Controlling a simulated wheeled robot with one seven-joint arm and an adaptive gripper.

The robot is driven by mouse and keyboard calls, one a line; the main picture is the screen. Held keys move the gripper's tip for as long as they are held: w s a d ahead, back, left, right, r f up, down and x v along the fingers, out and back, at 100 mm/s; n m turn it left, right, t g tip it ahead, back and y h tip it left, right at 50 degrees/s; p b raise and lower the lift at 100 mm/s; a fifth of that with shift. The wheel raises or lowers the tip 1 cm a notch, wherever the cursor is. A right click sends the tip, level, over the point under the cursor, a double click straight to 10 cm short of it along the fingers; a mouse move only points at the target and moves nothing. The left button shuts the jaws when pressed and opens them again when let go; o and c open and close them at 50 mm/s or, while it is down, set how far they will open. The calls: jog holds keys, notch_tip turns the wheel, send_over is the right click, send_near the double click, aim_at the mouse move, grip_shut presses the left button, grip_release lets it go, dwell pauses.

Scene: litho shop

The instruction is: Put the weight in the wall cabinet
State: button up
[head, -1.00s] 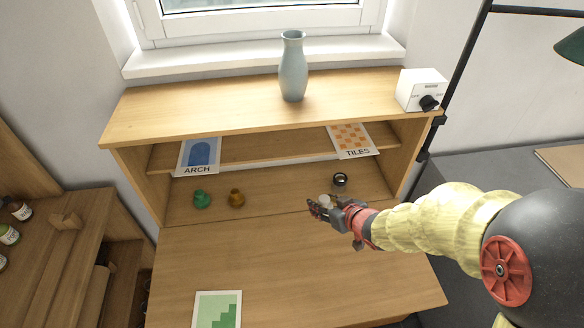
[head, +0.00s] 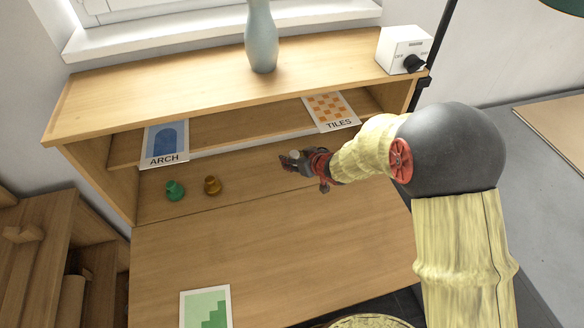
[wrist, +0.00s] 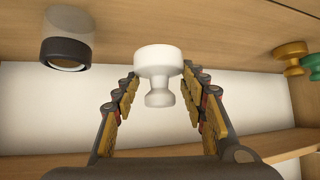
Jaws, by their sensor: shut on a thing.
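The weight is between the two padded fingers in the wrist view. The gripper is in the opening of a wooden cabinet (head: 110,190), below its shelf (head: 215,133). Whether the white weight touches the floor cannot be told.
A dark ring-shaped object (wrist: 65,53) is near the gripper; my arm hides it in the head view. ARCH (head: 164,143) and TILES (head: 331,112) cards hang at the shelf. A vase (head: 262,40) and switch box (head: 403,48) stand on top. The desk front (head: 270,250) is mostly clear.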

jog(key=shift+w+a+f, duration=0.2)
jog(key=shift+w+f, duration=0.35)
jog(key=shift+f, duration=0.15)
jog(key=shift+w+a+f+b, duration=0.1)
jog(key=shift+w+f+b, duration=0.05)
jog(key=shift+f+b, duration=0.65)
jog(key=shift+w+f+b, duration=0.1)
jog(key=shift+f+b, duration=0.35)
jog(key=shift+f, duration=0.5)
jog(key=shift+f, duration=0.1)
jog(key=o, duration=1.4)
